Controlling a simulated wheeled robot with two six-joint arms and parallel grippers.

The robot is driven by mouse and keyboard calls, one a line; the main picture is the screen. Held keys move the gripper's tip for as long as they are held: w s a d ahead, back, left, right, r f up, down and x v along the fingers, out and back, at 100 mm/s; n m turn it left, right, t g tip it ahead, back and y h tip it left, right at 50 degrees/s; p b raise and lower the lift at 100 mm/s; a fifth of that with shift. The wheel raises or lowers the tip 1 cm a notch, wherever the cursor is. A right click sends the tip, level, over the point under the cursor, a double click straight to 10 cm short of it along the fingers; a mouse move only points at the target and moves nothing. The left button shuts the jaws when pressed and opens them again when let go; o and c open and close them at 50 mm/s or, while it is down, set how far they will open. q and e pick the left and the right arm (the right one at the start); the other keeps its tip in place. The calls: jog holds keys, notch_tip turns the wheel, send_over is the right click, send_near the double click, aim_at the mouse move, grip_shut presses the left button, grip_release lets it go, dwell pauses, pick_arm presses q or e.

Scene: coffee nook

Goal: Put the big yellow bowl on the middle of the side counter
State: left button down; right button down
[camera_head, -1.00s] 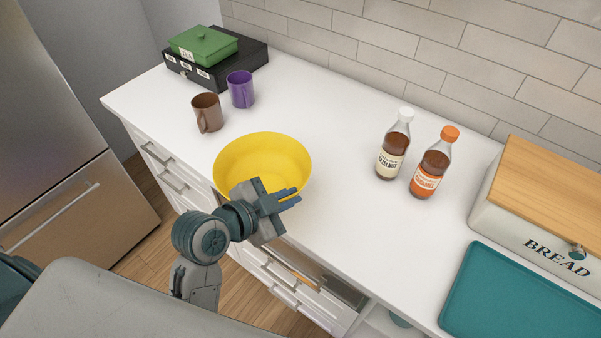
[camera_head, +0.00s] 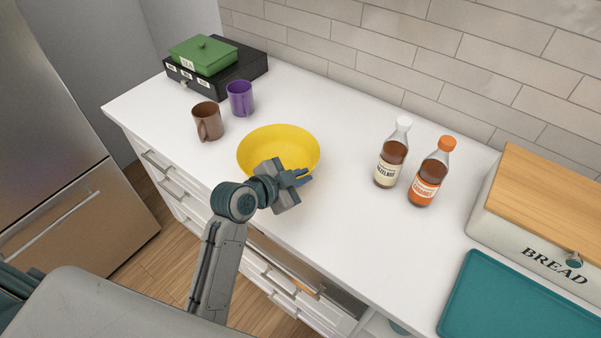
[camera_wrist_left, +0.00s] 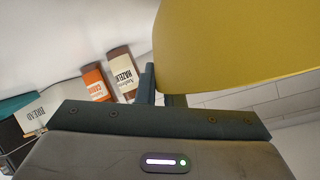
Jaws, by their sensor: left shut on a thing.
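The big yellow bowl (camera_head: 272,148) is upright over the white counter (camera_head: 340,235), near its front edge. My left gripper (camera_head: 296,178) is shut on the bowl's near right rim. In the left wrist view the bowl (camera_wrist_left: 230,40) fills the upper right, with its wall between the fingers (camera_wrist_left: 160,90). I cannot tell for sure whether the bowl's base touches the counter. The near part of the bowl is hidden by the gripper. My right gripper is not in view.
A brown mug (camera_head: 207,121) and a purple mug (camera_head: 240,98) stand left of the bowl. A hazelnut bottle (camera_head: 391,158) and an orange-capped bottle (camera_head: 430,175) stand to its right. Farther right are a bread box (camera_head: 535,235) and a teal tray (camera_head: 510,305). Bare counter lies between bowl and bottles.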

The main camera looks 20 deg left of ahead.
pick_arm(q)
jog(key=c, duration=1.6)
grip_release()
jog(key=shift+f, duration=0.1)
jog(key=shift+o, duration=0.2)
jog(key=b+v, duration=0.3)
jog(key=v, duration=0.9)
